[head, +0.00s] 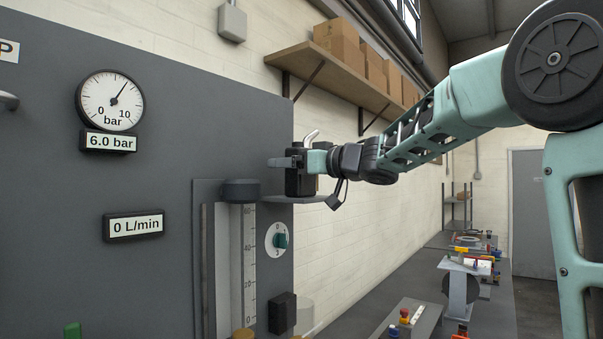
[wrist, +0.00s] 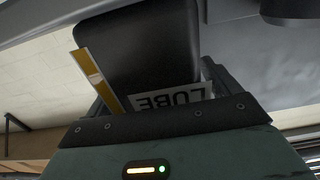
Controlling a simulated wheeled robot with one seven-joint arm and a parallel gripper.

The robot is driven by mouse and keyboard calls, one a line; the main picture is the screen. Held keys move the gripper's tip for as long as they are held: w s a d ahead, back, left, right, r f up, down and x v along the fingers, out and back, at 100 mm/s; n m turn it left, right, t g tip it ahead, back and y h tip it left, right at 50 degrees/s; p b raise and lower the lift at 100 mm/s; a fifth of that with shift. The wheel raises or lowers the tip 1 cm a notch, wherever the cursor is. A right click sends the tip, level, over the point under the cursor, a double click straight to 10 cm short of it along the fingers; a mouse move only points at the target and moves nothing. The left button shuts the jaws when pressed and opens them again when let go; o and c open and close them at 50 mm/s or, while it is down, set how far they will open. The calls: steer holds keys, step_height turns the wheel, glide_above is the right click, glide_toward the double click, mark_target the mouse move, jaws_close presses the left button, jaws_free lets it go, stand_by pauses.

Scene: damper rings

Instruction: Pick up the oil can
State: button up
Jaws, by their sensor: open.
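The oil can (head: 298,184) is a dark, boxy can with a pale bent spout on top. It stands upright on a small grey shelf (head: 284,199) at the panel's right edge. In the wrist view the can (wrist: 146,45) fills the upper middle, with a white LUBE label and a yellow-brown strip. My gripper (head: 288,163) is at the can's upper body, with a finger across its near side. The jaws are open around the can. The far finger is mostly hidden in the head view, and contact cannot be told.
A grey panel (head: 150,230) with a pressure gauge (head: 111,101) stands close on the left. A dark-capped gauge column (head: 241,191) and a green knob (head: 280,240) are below and left of the can. A wall shelf (head: 335,73) with boxes is above. A workbench (head: 375,270) runs behind.

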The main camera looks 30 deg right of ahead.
steer(key=shift+c, duration=0.3)
steer(key=c, duration=1.2)
